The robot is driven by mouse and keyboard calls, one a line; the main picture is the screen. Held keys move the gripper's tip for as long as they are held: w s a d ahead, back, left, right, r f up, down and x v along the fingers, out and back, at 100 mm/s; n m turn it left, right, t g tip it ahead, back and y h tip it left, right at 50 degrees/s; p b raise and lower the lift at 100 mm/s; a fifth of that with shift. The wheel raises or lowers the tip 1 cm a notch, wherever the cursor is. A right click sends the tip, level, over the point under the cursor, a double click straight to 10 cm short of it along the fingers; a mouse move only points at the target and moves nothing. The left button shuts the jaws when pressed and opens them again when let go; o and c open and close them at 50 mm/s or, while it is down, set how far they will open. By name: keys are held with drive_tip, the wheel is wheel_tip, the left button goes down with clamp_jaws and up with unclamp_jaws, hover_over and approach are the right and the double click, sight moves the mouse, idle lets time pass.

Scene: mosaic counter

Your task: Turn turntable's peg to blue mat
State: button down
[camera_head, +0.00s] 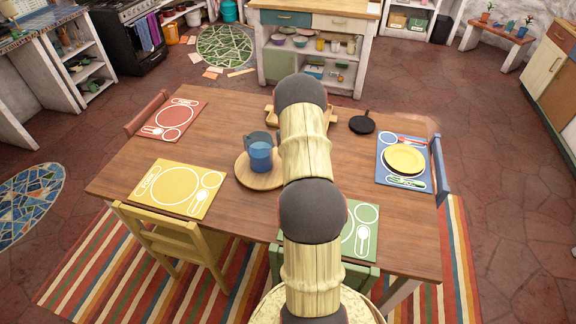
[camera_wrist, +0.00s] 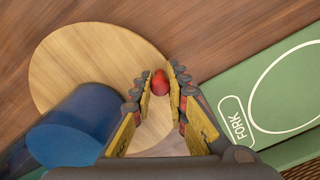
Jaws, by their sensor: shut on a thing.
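The turntable (camera_head: 244,179) is a round light-wood disc on the dining table, partly covered by my arm in the head view. In the wrist view it fills the left and middle (camera_wrist: 75,62). Its small red peg (camera_wrist: 160,83) stands near the disc's right side. My gripper (camera_wrist: 159,88) has its fingers on both sides of the peg and is shut on it. A blue cup (camera_head: 260,155) stands on the disc; it also shows in the wrist view (camera_wrist: 75,130). The blue mat (camera_head: 384,176) lies at the table's right end under a yellow plate (camera_head: 404,159). My arm hides the gripper and peg in the head view.
The green mat (camera_wrist: 235,95) lies close to my gripper's right. A yellow mat (camera_head: 158,187) and a red mat (camera_head: 165,131) lie on the left. A small black pan (camera_head: 362,124) sits near the far edge. Bare table lies between my arm and the blue mat.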

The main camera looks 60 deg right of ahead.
drive_tip(key=shift+w+d, duration=0.1)
idle(0.3)
drive_tip(key=c, duration=1.7)
unclamp_jaws()
drive_tip(key=shift+c, duration=0.2)
drive_tip(key=shift+r, duration=0.1)
wheel_tip(320, 180, up, 12)
